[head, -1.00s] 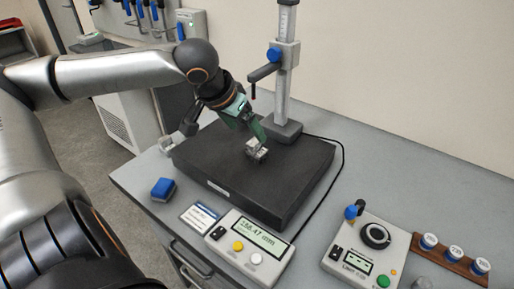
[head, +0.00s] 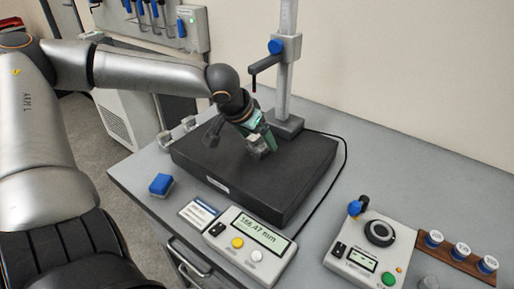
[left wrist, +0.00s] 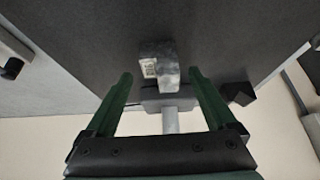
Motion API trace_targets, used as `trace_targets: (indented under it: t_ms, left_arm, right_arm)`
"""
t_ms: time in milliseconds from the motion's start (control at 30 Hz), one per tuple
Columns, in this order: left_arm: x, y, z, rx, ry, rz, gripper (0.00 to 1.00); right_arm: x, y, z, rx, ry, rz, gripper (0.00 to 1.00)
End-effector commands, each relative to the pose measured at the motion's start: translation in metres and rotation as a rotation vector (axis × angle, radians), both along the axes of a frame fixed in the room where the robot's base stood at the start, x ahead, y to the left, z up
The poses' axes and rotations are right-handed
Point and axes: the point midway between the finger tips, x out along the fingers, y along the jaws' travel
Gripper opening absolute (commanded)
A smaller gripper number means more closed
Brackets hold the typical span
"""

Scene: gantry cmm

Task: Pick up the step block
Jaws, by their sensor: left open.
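The step block (head: 254,146) is a small grey metal block on the black surface plate (head: 225,172). In the left wrist view the step block (left wrist: 168,77) shows a stepped shape with a pale label on its left side. My left gripper (head: 262,138) is open, with green fingers pointing down at the block and partly covering it in the head view. In the left wrist view the left gripper (left wrist: 159,76) has its fingers spread to either side of the block, with gaps on both sides. I cannot tell whether the fingertips reach its height. My right gripper is not in view.
A measuring stand (head: 286,85) rises behind the block, with a side arm near my gripper. A blue block (head: 161,184), a display unit (head: 248,240), a control box (head: 368,245) and a rack of blue-topped pots (head: 461,252) occupy the front of the bench.

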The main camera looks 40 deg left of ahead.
Motion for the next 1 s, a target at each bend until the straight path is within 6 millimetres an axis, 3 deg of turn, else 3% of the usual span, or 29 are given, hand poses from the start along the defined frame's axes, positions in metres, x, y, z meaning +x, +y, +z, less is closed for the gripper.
trace_targets:
  t_ms: [400, 1000]
  left_arm:
    - [0.0048, 0.0004, -0.0078, -0.001, -0.001, 0.000, 0.88]
    - [0.0046, 0.0004, -0.0078, -0.001, -0.001, 0.000, 0.20]
  right_arm:
    - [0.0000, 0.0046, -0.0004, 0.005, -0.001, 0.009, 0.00]
    - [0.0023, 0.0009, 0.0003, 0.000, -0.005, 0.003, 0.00]
